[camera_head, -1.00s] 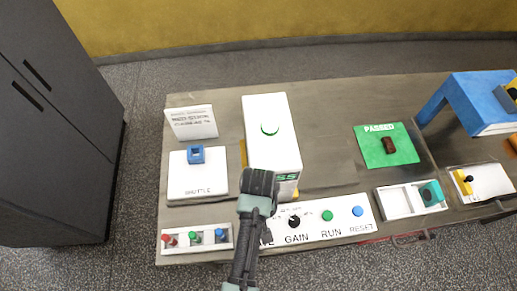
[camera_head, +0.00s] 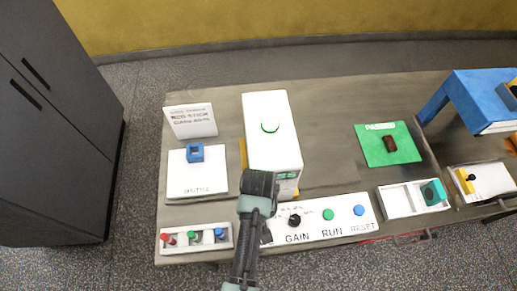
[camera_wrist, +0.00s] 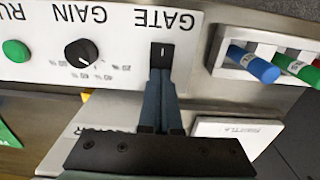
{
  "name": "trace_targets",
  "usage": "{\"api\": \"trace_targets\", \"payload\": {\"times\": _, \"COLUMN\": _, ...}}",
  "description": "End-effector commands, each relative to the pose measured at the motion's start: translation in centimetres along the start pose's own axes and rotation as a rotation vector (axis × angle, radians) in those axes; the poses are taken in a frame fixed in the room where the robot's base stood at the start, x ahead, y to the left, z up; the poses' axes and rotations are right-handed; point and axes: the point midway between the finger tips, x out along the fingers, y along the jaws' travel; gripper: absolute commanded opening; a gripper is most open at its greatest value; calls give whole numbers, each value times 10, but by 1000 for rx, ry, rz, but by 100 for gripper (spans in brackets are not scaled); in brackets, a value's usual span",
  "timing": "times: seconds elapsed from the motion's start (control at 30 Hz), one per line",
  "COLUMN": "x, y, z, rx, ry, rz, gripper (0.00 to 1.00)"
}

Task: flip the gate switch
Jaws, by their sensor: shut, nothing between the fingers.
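The gate switch (camera_wrist: 162,54) is a black rectangle with a small white mark, on the white panel (camera_wrist: 122,42) under the printed word GATE, upside down in the wrist view. My gripper (camera_wrist: 160,76) is shut and empty. Its two blue-grey fingers lie side by side, and their tips overlap the lower edge of the switch in the wrist view; I cannot tell whether they touch it. In the head view my gripper's dark body covers most of the switch's end of the panel (camera_head: 311,228).
The panel also holds a black GAIN knob (camera_wrist: 81,53), a green RUN button (camera_head: 328,215) and a blue RESET button (camera_head: 358,210). A rack of coloured pegs (camera_head: 180,248) stands beside the panel. A white box (camera_head: 270,110) and a shuttle plate (camera_head: 183,181) lie behind.

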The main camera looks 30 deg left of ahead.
Motion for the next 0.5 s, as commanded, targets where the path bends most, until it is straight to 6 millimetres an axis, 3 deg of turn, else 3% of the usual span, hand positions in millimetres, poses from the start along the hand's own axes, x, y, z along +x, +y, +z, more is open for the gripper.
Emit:
{"api": "trace_targets", "payload": {"times": 0.23, "x": -1, "y": 0, "z": 0, "rx": 0, "ry": -2, "rz": 0, "gripper": 0}}
{"api": "trace_targets", "payload": {"times": 0.5, "x": -21, "y": 0, "z": 0, "rx": 0, "ry": -2, "rz": 0, "gripper": 0}}
